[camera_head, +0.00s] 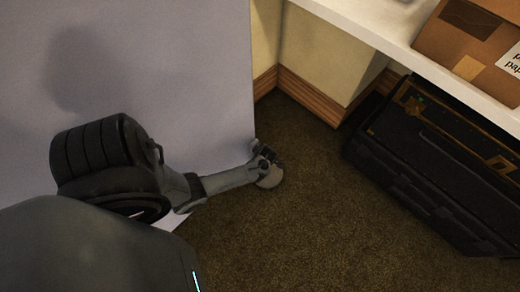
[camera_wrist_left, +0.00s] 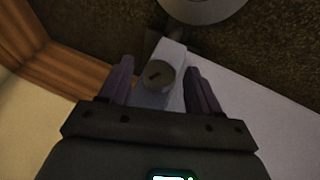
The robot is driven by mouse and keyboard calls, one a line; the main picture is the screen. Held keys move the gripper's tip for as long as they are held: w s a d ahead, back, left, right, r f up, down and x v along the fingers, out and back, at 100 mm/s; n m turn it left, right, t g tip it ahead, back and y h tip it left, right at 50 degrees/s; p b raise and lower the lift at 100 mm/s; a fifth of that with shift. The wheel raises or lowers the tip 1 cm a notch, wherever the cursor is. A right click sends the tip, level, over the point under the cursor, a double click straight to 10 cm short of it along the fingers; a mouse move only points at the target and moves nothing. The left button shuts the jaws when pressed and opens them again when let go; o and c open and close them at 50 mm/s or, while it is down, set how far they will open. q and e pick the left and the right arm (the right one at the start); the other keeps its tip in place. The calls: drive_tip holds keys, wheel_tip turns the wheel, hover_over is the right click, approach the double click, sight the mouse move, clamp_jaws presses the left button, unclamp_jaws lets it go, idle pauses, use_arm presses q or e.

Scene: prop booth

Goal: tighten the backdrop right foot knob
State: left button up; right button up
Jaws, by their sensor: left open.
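The grey backdrop (camera_head: 185,75) stands on the left of the head view, and its edge runs down to my left gripper (camera_head: 263,158). In the left wrist view the knob (camera_wrist_left: 160,76) is a small round disc with a dark slot, on a pale block at the foot of the backdrop (camera_wrist_left: 250,105). My left gripper (camera_wrist_left: 158,80) is open, with one finger on each side of the knob and a gap showing on both sides. A round pale foot disc (camera_head: 270,178) lies just beyond it on the carpet. In the head view I cannot make out the knob. My right gripper is not in view.
A black case (camera_head: 430,150) stands on the carpet under a white shelf (camera_head: 370,35), which holds a cardboard box (camera_head: 470,45). A wooden baseboard (camera_head: 305,100) runs along the wall behind. The brown carpet (camera_head: 310,220) between the foot and the case is clear.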

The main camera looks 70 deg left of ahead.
use_arm(q)
drive_tip(key=c, duration=1)
drive_tip(key=shift+c, duration=0.2)
